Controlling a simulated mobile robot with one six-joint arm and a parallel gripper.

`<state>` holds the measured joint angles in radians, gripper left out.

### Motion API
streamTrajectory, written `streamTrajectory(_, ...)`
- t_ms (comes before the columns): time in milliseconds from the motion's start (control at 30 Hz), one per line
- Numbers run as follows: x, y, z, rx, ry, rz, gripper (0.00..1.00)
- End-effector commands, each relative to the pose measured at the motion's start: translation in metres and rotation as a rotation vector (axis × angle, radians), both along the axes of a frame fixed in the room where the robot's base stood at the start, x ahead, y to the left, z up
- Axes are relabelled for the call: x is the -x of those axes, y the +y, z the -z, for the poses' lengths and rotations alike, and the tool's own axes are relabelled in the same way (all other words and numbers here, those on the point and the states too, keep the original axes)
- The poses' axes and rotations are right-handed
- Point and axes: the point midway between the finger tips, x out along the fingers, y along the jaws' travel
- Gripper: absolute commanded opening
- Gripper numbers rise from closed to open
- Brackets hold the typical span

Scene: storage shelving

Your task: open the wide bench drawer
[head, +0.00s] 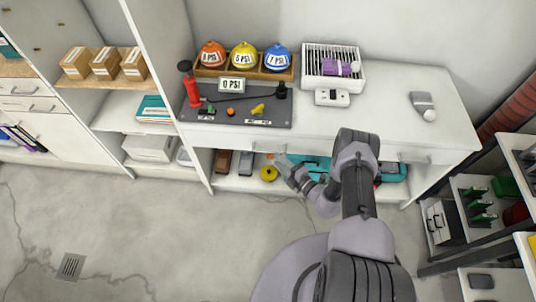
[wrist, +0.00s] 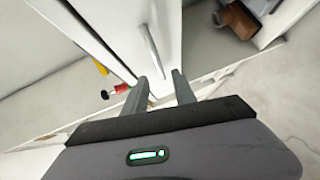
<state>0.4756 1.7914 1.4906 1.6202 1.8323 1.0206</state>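The white bench (head: 390,105) stands against the wall, with drawer fronts below its top. The wide drawer front (head: 330,150) is partly hidden behind my arm. It looks flush with the bench front. In the wrist view, a white front panel (wrist: 165,25) carries a slim metal bar handle (wrist: 152,50). My gripper (head: 281,162) is at the bench front, just below the top's edge. In the wrist view its two dark fingers (wrist: 160,78) are apart, with the handle ahead of and roughly between them. Contact with the handle cannot be made out.
The lower shelf holds a yellow roll (head: 269,174) and teal cases. Shelving (head: 480,215) is at right. The floor at left is clear.

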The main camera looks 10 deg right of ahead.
Motion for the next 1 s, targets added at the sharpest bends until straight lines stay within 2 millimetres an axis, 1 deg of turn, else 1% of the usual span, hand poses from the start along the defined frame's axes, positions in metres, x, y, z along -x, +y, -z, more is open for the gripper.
streamTrajectory(33,-0.012,0.008,0.005,0.003,-0.003,-0.005,0.33)
streamTrajectory(100,-0.027,0.015,0.007,0.002,-0.004,-0.004,0.33)
streamTrajectory(200,-0.045,0.025,0.009,0.002,-0.004,-0.004,0.33)
streamTrajectory(300,-0.056,0.030,0.010,0.003,-0.002,-0.003,0.33)
streamTrajectory(433,-0.064,0.034,0.010,0.002,-0.001,-0.002,0.33)
streamTrajectory(667,-0.065,0.034,0.010,0.002,-0.001,-0.001,0.33)
streamTrajectory(733,-0.065,0.034,0.010,0.002,-0.001,-0.001,0.23)
streamTrajectory(833,-0.065,0.034,0.010,0.002,-0.001,-0.001,0.03)
streamTrajectory(867,-0.065,0.034,0.010,0.002,-0.001,-0.001,0.00)
streamTrajectory(1000,-0.065,0.034,0.010,0.002,-0.001,-0.001,0.00)
